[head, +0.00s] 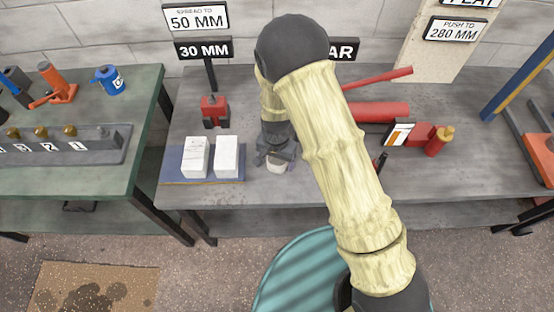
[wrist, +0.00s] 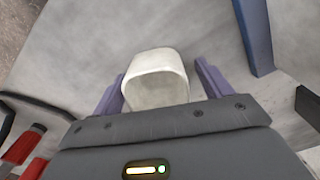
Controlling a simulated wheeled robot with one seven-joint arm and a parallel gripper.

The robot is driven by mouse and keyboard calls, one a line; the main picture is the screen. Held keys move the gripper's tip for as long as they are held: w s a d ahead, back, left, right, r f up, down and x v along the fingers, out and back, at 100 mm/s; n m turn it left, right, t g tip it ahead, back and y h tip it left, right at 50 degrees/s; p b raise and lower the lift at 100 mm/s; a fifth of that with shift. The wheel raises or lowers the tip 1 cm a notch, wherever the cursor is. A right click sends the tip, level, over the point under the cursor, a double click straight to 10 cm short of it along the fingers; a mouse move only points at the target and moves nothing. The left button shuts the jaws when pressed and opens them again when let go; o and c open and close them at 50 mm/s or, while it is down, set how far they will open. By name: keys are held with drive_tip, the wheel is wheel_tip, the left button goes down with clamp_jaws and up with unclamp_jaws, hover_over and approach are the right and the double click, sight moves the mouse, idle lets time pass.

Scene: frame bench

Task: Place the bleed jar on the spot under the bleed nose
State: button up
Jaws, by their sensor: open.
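A pale, whitish cup-like jar (wrist: 155,82) stands between the fingers of my gripper (wrist: 160,70) in the wrist view; I take it for the bleed jar. My gripper is open, with a finger on each side of the jar and visible gaps. In the head view the jar (head: 277,167) shows just below my gripper (head: 275,155), on the grey bench. A red cylinder with a yellowish end (head: 438,140) stands to the right, by a small white and orange card (head: 398,133). I cannot tell which part is the bleed nose, and its spot is not clearly seen.
Two white blocks (head: 226,157) on a blue mat stand close left of my gripper. A red tool (head: 214,110) stands behind them. My arm hides the bench middle. A large red cylinder (head: 378,112) lies behind it. Bare bench (head: 490,165) is free at right.

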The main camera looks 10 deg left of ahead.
wheel_tip(320, 180, up, 12)
idle(0.5)
drive_tip(key=shift+w, duration=0.15)
drive_tip(key=shift+d, duration=0.15)
drive_tip(key=shift+s, duration=0.2)
drive_tip(key=s+d+r+t, duration=0.1)
drive_tip(key=s+d+r, duration=0.1)
drive_tip(key=d, duration=0.6)
drive_tip(key=s+d+r+n, duration=0.1)
drive_tip(key=s+d+r, duration=0.1)
drive_tip(key=d+r, duration=0.3)
drive_tip(key=s+d+r+t, duration=0.1)
drive_tip(key=s+d+r, duration=0.2)
drive_tip(key=d, duration=0.9)
drive_tip(key=shift+d+r+n+t, duration=0.3)
drive_tip(key=shift+r+n, duration=0.1)
drive_tip(key=shift+r, duration=0.3)
